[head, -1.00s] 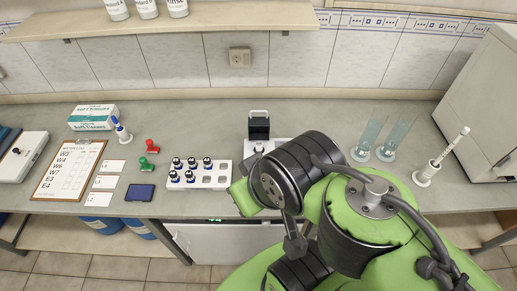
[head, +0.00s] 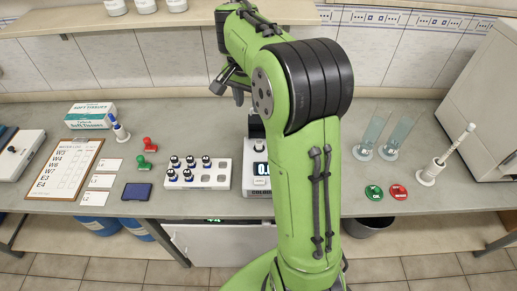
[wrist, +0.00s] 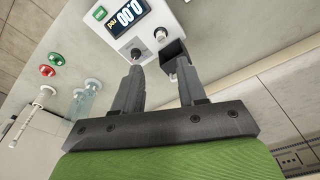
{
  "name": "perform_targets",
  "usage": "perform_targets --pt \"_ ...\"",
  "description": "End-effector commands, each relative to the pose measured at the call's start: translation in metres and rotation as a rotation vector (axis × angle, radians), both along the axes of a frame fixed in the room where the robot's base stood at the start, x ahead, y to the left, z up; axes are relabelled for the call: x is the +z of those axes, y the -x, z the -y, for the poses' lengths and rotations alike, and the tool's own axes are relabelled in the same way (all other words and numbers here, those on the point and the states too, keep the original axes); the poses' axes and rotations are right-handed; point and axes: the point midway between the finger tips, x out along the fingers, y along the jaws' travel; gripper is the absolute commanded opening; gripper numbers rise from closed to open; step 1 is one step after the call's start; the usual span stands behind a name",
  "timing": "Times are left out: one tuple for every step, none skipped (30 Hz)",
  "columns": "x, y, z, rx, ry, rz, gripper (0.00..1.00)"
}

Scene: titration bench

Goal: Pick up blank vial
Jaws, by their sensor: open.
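Several small vials with dark caps stand in the white rack (head: 222,182) in the head view; I cannot read which one is the blank vial. A small dark-topped piece (wrist: 136,53), perhaps a vial cap, shows on the meter (wrist: 165,18) in the wrist view, close to one fingertip. My gripper (wrist: 160,70) is open and nothing shows held in it. In the head view my gripper (head: 231,88) is raised in front of the back wall, apart from the rack. My arm hides most of the meter there.
The meter's black block (wrist: 173,53) lies beyond the fingertips. Glass cylinders (head: 372,135) stand at right. The shelf (head: 150,28) overhangs the back.

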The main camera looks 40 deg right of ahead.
Motion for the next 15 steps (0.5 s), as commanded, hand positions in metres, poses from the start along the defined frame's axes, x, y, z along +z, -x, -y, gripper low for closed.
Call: perform_targets --pt "-0.022 -0.012 0.015 -0.079 -0.029 -0.021 0.41" --pt "-0.032 -0.018 0.023 -0.124 -0.047 -0.030 0.41" --pt "-0.044 -0.024 0.033 -0.183 -0.065 -0.040 0.41" --pt "-0.052 -0.028 0.039 -0.220 -0.080 -0.047 0.41" --pt "-0.060 -0.031 0.044 -0.255 -0.091 -0.054 0.41" --pt "-0.068 -0.034 0.050 -0.292 -0.104 -0.059 0.41" --pt "-0.072 -0.036 0.053 -0.312 -0.111 -0.062 0.41" --pt "-0.075 -0.037 0.056 -0.329 -0.117 -0.065 0.41" --pt "-0.079 -0.038 0.058 -0.343 -0.123 -0.068 0.41" --pt "-0.081 -0.038 0.058 -0.349 -0.124 -0.069 0.41" --pt "-0.085 -0.038 0.059 -0.352 -0.125 -0.070 0.41" --pt "-0.092 -0.038 0.059 -0.352 -0.125 -0.071 0.41" --pt "-0.099 -0.037 0.059 -0.351 -0.126 -0.073 0.41" --pt "-0.107 -0.037 0.058 -0.350 -0.126 -0.073 0.41" --pt "-0.118 -0.037 0.058 -0.349 -0.126 -0.074 0.41"
